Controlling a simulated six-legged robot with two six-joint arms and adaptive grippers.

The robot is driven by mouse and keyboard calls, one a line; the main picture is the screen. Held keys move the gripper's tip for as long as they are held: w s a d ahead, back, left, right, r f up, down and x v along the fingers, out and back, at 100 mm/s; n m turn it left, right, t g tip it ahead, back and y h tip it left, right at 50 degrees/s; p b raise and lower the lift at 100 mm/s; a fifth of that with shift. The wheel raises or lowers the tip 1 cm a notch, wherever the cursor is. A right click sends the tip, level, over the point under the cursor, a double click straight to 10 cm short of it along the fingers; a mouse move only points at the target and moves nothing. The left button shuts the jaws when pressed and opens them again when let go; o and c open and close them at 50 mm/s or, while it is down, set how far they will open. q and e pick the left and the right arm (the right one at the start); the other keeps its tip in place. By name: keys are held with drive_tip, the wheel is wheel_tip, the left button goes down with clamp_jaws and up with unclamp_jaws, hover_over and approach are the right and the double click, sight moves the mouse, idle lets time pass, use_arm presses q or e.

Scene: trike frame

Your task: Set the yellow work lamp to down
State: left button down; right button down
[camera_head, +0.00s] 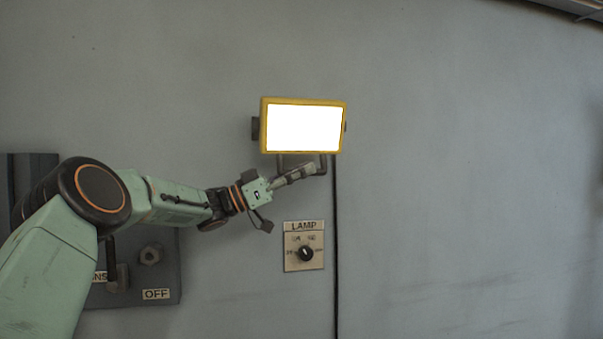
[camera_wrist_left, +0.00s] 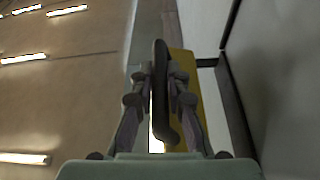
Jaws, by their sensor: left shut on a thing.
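The yellow work lamp (camera_head: 303,127) is on the grey wall, its white panel lit and facing outward. A dark handle hangs below it, largely hidden by the fingers. My left gripper (camera_head: 315,168) reaches in from the left just under the lamp. In the left wrist view, the two fingers of my left gripper (camera_wrist_left: 160,88) are shut on the dark lamp handle (camera_wrist_left: 160,60), which runs between them. The yellow lamp body (camera_wrist_left: 183,65) shows behind the fingers there. My right gripper is not in view.
A LAMP plate (camera_head: 290,262) with a black knob (camera_head: 306,254) is on the wall below the lamp. A dark cable (camera_head: 335,250) runs down the wall beside it. A grey panel (camera_head: 165,285) with an OFF label is at lower left. The wall to the right is clear.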

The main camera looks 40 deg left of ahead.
use_arm(q)
drive_tip(key=shift+d+f, duration=0.1)
drive_tip(key=shift+f, duration=0.1)
drive_tip(key=shift+w+a+r+m+g+h+p, duration=0.25)
drive_tip(key=shift+w+a+m+p, duration=0.5)
drive_tip(key=shift+p, duration=1)
drive_tip(key=shift+w+a+r+m+g+h+p, duration=0.15)
drive_tip(key=shift+w+a+r+m+g+p, duration=0.15)
drive_tip(key=shift+w+a+p, duration=1.1)
drive_tip(key=shift+s+d+p, duration=0.25)
drive_tip(key=shift+s+p, duration=0.05)
drive_tip(key=shift+s, duration=0.25)
drive_tip(key=c, duration=1.7)
unclamp_jaws()
drive_tip(key=shift+f, duration=0.1)
drive_tip(key=o, duration=0.4)
drive_tip(key=shift+w+f, duration=0.1)
drive_tip(key=shift+w, duration=0.2)
drive_tip(key=shift+c, duration=0.2)
drive_tip(key=shift+s, duration=0.15)
